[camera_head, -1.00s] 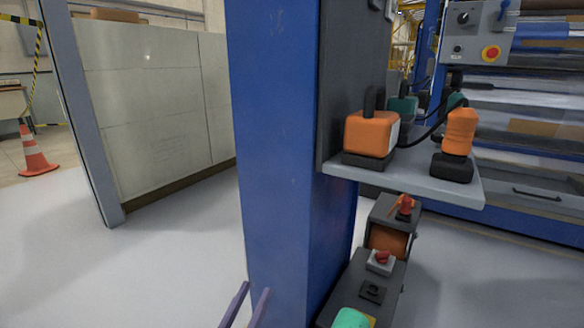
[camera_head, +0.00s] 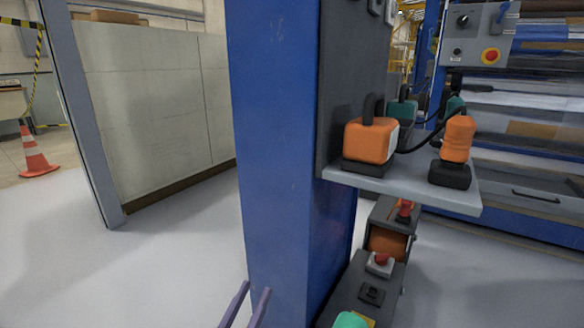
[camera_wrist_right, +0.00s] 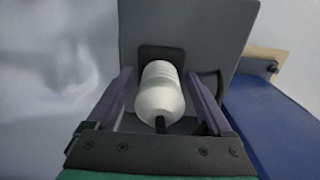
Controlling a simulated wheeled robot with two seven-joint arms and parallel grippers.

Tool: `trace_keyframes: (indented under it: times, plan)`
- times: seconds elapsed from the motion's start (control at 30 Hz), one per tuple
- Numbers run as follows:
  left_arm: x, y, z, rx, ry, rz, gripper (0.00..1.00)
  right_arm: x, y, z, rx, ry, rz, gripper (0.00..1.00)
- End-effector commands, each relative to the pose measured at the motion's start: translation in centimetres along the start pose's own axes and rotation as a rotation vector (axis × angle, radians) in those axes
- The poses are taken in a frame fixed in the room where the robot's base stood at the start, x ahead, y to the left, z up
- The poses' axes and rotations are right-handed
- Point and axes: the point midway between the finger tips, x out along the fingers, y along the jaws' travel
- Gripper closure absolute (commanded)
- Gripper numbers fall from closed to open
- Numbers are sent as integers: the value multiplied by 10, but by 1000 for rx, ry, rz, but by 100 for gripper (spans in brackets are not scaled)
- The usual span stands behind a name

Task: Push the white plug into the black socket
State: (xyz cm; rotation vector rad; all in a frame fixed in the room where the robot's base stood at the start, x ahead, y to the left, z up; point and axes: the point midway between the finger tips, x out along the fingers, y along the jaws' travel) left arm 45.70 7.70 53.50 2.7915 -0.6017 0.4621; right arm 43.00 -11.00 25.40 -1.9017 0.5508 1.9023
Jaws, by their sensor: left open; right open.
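In the right wrist view, the white plug (camera_wrist_right: 160,92) is a rounded, ribbed body with a dark cord at its near end. Its far end is in front of the black socket (camera_wrist_right: 160,52) on a grey panel. I cannot tell how deep it sits in the socket. My right gripper (camera_wrist_right: 160,73) is open, with one purple finger on each side of the plug and gaps between. The plug and socket are not clearly seen there.
A blue post (camera_head: 275,150) fills the middle of the head view. A grey shelf (camera_head: 410,191) to its right holds orange and dark devices. Below is a dark box with a red button (camera_head: 382,259). An orange cone (camera_head: 36,155) stands on the open floor at left.

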Motion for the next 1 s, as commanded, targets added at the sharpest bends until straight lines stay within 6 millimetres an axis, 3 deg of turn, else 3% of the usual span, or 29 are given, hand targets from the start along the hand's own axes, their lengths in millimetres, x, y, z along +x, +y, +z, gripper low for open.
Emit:
trace_keyframes:
  times: [0.73,0.93,0.97,1.0]
  plan:
    - [4,2,-11,0,0,0,50,0,0,0,0,0,0,15]
    - [4,2,-11,0,0,0,50,0,0,0,0,0,1,92]
    - [4,2,-11,0,0,0,50,0,0,0,0,0,1,100]
    - [4,2,-11,0,0,0,50,0,0,0,0,0,1,100]
